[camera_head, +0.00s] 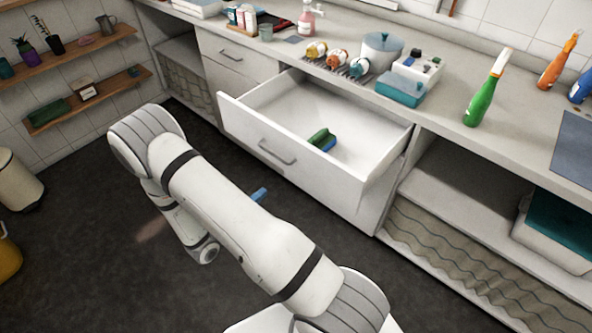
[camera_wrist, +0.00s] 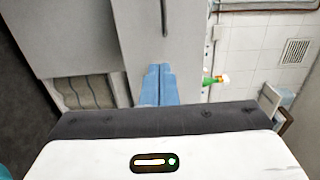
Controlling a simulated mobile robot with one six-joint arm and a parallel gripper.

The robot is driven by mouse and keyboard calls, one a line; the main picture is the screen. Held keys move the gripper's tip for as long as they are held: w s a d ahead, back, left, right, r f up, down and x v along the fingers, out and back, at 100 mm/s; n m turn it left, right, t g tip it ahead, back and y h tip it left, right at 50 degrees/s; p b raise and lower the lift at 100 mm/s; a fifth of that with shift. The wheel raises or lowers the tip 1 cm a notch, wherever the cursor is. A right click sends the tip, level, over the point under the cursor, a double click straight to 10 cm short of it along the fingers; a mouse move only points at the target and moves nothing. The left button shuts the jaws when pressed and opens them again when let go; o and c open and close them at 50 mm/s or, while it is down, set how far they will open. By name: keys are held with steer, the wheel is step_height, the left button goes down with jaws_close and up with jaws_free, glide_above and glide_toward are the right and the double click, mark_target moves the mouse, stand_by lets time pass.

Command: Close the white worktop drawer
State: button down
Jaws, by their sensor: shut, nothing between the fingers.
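The white worktop drawer (camera_head: 248,139) is pulled well out from under the worktop in the head view. A green and blue sponge-like item (camera_head: 322,140) lies inside it. The drawer's front, with a grey bar handle, also shows in the wrist view (camera_wrist: 185,45), turned on its side. My gripper (camera_head: 260,194) is low in front of the drawer, below the handle in the head view, partly hidden by my arm. Its blue fingers (camera_wrist: 158,85) are together and empty, pointing toward the drawer front. I cannot tell whether they touch it.
The worktop (camera_head: 440,118) above holds several bottles, a pot (camera_head: 382,50) and a teal box (camera_head: 400,89). A green spray bottle (camera_head: 481,100) stands right of the drawer. An open shelf with a wavy curtain (camera_head: 440,240) lies below right.

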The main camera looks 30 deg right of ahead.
mark_target(299, 164)
steer(key=x, duration=0.4)
steer(key=p+x, duration=0.1)
steer(key=x, duration=0.4)
steer(key=p+x, duration=0.1)
steer(key=x, duration=0.4)
steer(key=shift+s+d+r, duration=0.1)
steer(key=shift+s+d, duration=0.15)
